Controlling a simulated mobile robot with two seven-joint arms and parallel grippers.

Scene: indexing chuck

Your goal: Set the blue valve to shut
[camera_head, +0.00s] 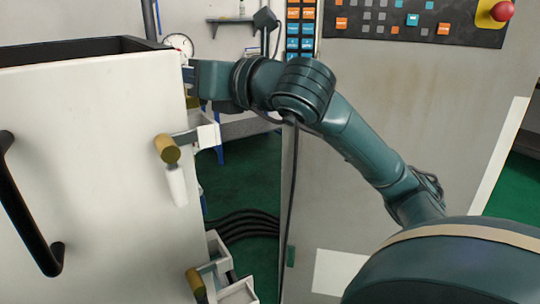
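I cannot make out a blue valve in the head view. My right arm comes in from the lower right, and its end (190,76) reaches the edge of the white panel (95,170) at the left. The fingertips are hidden or too small there, so I cannot tell whether the gripper is open or shut or what it touches. My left gripper is not in view.
The white panel carries a black handle (22,210) and brass-ended fittings (167,149). A round gauge (179,45) stands behind it. A grey cabinet with a button panel (420,18) and red knob (501,11) fills the right. Dark cables cross the green floor.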

